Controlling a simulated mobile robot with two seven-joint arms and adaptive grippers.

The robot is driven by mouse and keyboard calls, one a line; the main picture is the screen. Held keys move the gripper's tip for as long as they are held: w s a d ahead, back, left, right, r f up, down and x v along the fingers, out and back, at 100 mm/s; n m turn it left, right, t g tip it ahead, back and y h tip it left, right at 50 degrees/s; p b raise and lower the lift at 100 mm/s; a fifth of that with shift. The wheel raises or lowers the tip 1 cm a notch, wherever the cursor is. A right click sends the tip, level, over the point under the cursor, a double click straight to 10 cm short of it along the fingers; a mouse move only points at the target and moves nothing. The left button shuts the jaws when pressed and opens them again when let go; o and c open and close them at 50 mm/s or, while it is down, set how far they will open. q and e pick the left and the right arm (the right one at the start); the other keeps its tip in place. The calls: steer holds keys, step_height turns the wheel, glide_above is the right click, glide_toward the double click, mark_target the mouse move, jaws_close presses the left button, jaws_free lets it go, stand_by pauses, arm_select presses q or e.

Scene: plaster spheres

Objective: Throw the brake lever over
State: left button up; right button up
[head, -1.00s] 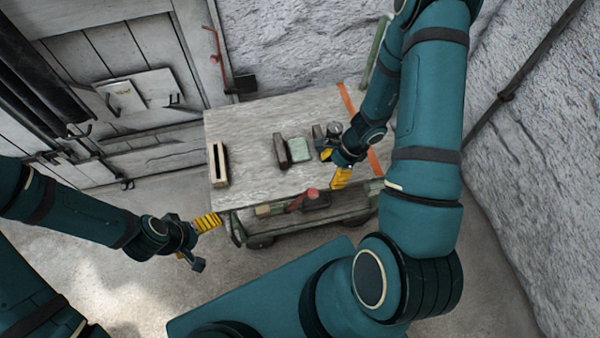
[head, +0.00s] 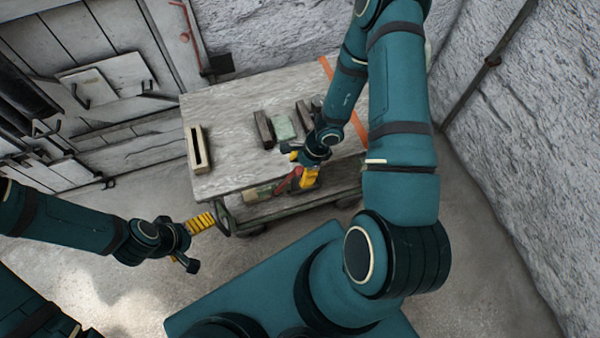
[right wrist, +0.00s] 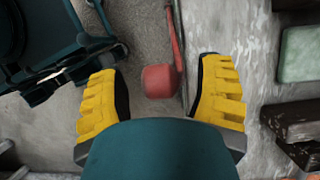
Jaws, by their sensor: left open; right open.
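The red brake lever (head: 284,184) is on the near side of a cart (head: 225,110), partly hidden behind my right gripper. In the right wrist view its rounded red end (right wrist: 158,82) shows between my two yellow fingers, with clear gaps on both sides and no visible contact. The lever's bar runs up out of that picture. My right gripper (head: 299,166) is open at the cart's near edge, beside the lever. My left gripper (head: 202,238) is open and empty, over the floor near the cart's front left corner.
A slotted wooden block (head: 198,149), a pale green block (head: 284,127) and dark blocks (head: 263,130) lie on the cart top. A red bar (head: 186,22) is on the wall by the grey door (head: 110,130). Rough walls stand behind and right. Floor in front is partly clear.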

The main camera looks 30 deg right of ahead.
steer(key=shift+a+f, duration=0.1)
steer(key=shift+f, duration=0.1)
jaws_close()
stand_by(0.3)
